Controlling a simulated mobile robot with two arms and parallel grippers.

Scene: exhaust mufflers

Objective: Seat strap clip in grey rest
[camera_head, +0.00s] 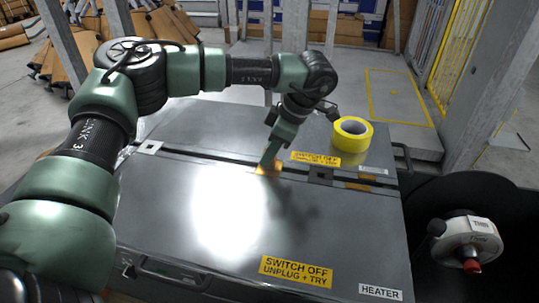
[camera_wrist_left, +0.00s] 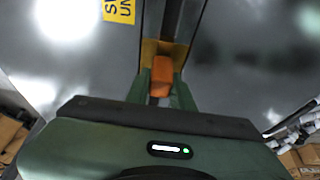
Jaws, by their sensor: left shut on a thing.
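My left gripper (camera_head: 268,166) points down at the dark strap channel that crosses the lid of a grey metal case (camera_head: 150,215). It is shut on a small orange clip (camera_wrist_left: 161,76), held between its two green fingers in the left wrist view. A yellow-brown patch (camera_wrist_left: 165,48) lies on the channel by the clip. The fingers hide much of the clip in the head view, and I cannot tell whether it touches the lid. A light grey square piece with a dark centre (camera_head: 150,147) sits at the channel's left end; I cannot tell if it is the grey rest.
A roll of yellow tape (camera_head: 352,133) lies on the case's far right. A yellow switch-off label (camera_head: 296,272) and a white heater label (camera_head: 380,292) are near the front edge. A white device with a red end (camera_head: 470,240) stands right of the case. Grey posts stand behind.

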